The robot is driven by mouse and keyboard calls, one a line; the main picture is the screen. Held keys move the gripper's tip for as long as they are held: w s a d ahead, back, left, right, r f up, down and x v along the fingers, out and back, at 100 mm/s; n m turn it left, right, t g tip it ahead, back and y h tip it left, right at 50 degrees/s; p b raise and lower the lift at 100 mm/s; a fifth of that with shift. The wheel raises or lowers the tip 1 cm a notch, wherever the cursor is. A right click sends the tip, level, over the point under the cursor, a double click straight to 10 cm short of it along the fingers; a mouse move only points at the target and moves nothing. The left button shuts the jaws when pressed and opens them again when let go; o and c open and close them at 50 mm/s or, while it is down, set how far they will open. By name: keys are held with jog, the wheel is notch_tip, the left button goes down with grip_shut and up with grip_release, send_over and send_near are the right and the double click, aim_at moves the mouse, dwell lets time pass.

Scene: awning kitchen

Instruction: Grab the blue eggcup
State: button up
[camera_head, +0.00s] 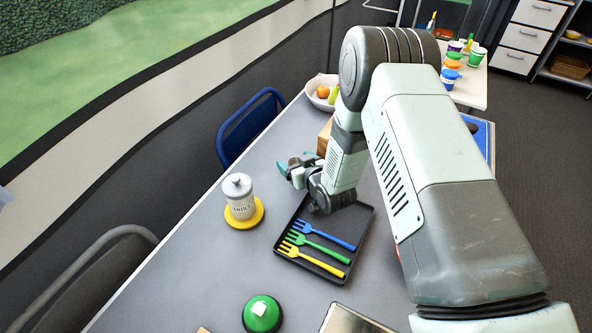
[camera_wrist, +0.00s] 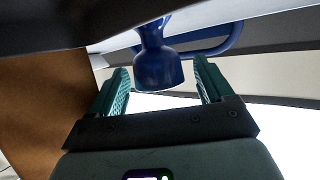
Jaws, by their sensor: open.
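The blue eggcup (camera_wrist: 157,66) shows in the wrist view, ahead of my gripper and in line with the gap between its fingers. It has a wide rounded end towards the bottom of the picture and a narrower neck above. My gripper (camera_wrist: 161,80) is open, with one teal finger on each side of the eggcup in the picture. I cannot tell whether the fingers reach around it. In the head view my gripper (camera_head: 293,163) is low over the far left part of the table, beyond the black tray. I cannot make out the eggcup there.
A wooden block (camera_head: 325,134) is close beside my gripper; a brown surface (camera_wrist: 45,105) fills the wrist view's left. A black tray (camera_head: 283,239) with several forks, a white jar (camera_head: 240,202) and a fruit bowl (camera_head: 318,83) are on the table. A blue chair (camera_head: 250,124) stands beyond the edge.

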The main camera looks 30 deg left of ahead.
jog(key=c, duration=1.1)
jog(key=shift+w, duration=0.1)
